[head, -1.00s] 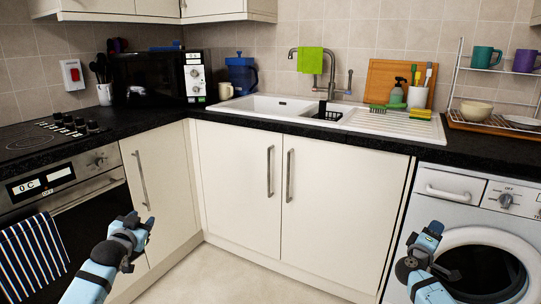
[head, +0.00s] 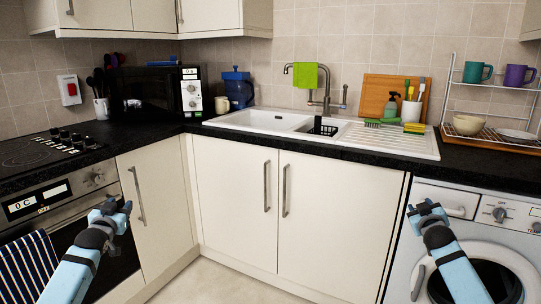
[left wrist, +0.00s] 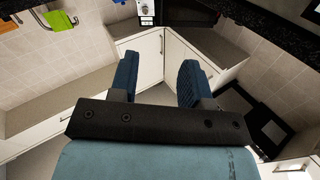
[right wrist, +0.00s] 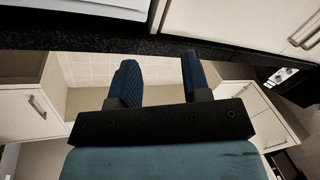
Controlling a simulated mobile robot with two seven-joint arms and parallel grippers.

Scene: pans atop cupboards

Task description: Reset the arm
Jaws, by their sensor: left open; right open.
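My left gripper (head: 112,208) is raised in front of the oven and the corner cupboard door in the head view. In the left wrist view its two blue fingers (left wrist: 157,82) stand apart with nothing between them. My right gripper (head: 425,208) is raised in front of the washing machine in the head view. In the right wrist view its fingers (right wrist: 158,82) are also apart and empty. Neither gripper appears to touch anything.
A black worktop (head: 490,165) runs along the back, with a white sink (head: 268,121), a microwave (head: 160,95) and a dish rack (head: 490,137). Below are white cupboards (head: 235,200), an oven (head: 60,210) at left and a washing machine (head: 475,240) at right. The floor (head: 215,280) between is clear.

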